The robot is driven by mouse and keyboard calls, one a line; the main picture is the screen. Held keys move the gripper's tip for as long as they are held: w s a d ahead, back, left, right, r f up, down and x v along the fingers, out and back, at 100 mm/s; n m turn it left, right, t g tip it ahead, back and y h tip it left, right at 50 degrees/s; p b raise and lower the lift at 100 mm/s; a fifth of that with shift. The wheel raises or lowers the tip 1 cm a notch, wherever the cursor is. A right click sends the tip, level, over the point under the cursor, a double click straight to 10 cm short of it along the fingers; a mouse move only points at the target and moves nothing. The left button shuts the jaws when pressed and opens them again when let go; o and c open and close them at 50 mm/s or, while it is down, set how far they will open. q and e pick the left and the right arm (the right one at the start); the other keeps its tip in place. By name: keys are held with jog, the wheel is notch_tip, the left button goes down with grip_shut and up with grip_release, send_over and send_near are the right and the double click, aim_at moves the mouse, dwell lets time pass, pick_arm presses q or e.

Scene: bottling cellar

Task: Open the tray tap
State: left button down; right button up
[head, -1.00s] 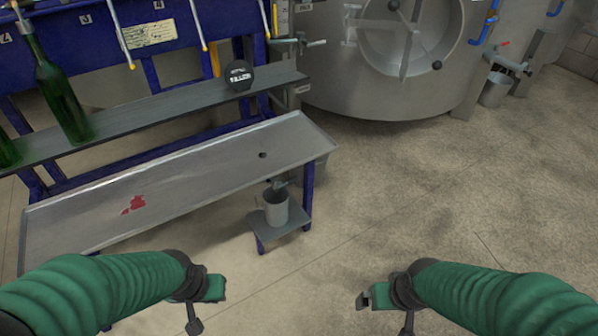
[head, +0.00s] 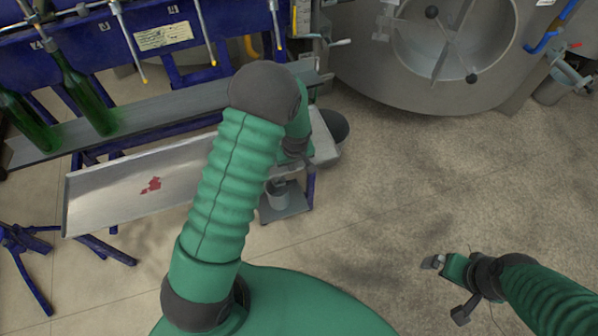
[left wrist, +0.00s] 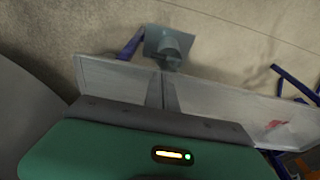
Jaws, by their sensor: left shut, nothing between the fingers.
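The metal drip tray (head: 110,200) slopes below the bottle shelf, with a red stain on it. Its right end is mostly behind my left arm. My left gripper (head: 288,164) is at the tray's right end, close above the tap, shut and empty, partly hidden by my arm. My right gripper (head: 432,262) hangs over bare floor, away from the tray.
Green bottles (head: 88,100) stand on the dark shelf (head: 150,112) at left. A large steel tank (head: 400,80) stands at the back. Blue legs (head: 30,250) stand at lower left. The floor at right is clear.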

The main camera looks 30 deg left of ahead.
aim_at(292, 182)
pick_arm(q)
jog(key=b+x, duration=0.4)
jog(key=x, duration=1)
jog(key=shift+f, duration=0.15)
jog(key=shift+d+f+b, duration=0.1)
jog(key=shift+b, duration=0.3)
jog(key=shift+w+d+f+g+y, duration=0.15)
jog(key=shift+f+g+y, duration=0.1)
jog(key=shift+g+y, duration=0.25)
jog(key=shift+w+f+b, duration=0.1)
jog(key=shift+f+b, duration=0.2)
jog(key=shift+b, duration=0.15)
jog(key=shift+w+d+f+b, duration=0.1)
jog(key=shift+f+b, duration=0.1)
jog(key=shift+f, duration=0.35)
jog(key=shift+w+d+f+b, duration=0.15)
jog(key=shift+f, duration=0.4)
jog(key=shift+x, duration=1.1)
jog(key=shift+s+d+f+b, duration=0.1)
jog(key=shift+s+f+b, duration=0.05)
jog(key=shift+s+b, duration=0.15)
jog(key=shift+w, duration=0.1)
